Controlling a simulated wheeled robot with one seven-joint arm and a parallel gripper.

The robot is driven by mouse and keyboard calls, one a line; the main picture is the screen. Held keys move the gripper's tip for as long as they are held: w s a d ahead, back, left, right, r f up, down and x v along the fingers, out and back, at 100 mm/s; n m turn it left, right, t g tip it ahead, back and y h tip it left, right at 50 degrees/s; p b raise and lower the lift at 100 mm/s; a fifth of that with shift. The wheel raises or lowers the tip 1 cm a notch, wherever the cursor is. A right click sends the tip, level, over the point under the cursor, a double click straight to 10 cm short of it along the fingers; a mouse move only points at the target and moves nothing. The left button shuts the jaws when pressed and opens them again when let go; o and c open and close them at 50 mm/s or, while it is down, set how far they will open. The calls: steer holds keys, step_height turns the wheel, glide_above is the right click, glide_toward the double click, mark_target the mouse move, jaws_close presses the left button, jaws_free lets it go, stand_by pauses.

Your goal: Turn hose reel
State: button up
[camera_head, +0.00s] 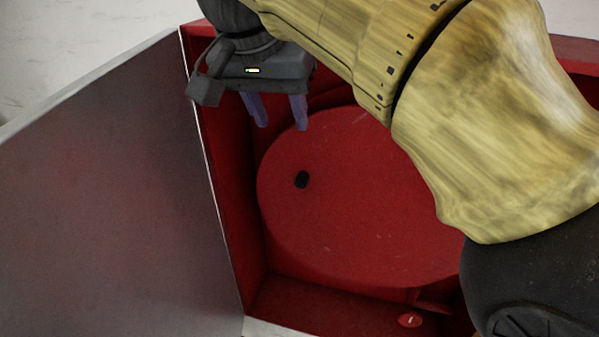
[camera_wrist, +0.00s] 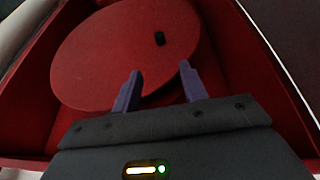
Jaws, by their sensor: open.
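The hose reel (camera_head: 350,210) is a large round red disc inside an open red cabinet. A small black knob (camera_head: 302,179) sits on its face, left of the middle in the head view. In the wrist view the reel (camera_wrist: 105,50) fills the upper left, and the knob (camera_wrist: 160,38) shows near its right edge. My gripper (camera_head: 278,127) has two purple fingers and is open and empty. In the head view it is above and left of the knob. In the wrist view the fingertips (camera_wrist: 160,68) are below the knob and apart from it. My arm hides the reel's upper right.
The cabinet's grey door (camera_head: 100,200) stands open at the left. The cabinet's red side wall (camera_head: 225,190) rises close to my gripper and the reel. A small red round part (camera_head: 410,320) with a light mark is at the cabinet's bottom. Pale wall (camera_head: 80,40) shows behind.

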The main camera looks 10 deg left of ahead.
mark_target(301, 177)
steer(key=p+x, duration=0.2)
steer(key=x, duration=1.4)
steer(key=shift+f, duration=0.15)
steer(key=shift+w, duration=0.2)
steer(key=c, duration=0.6)
jaws_close()
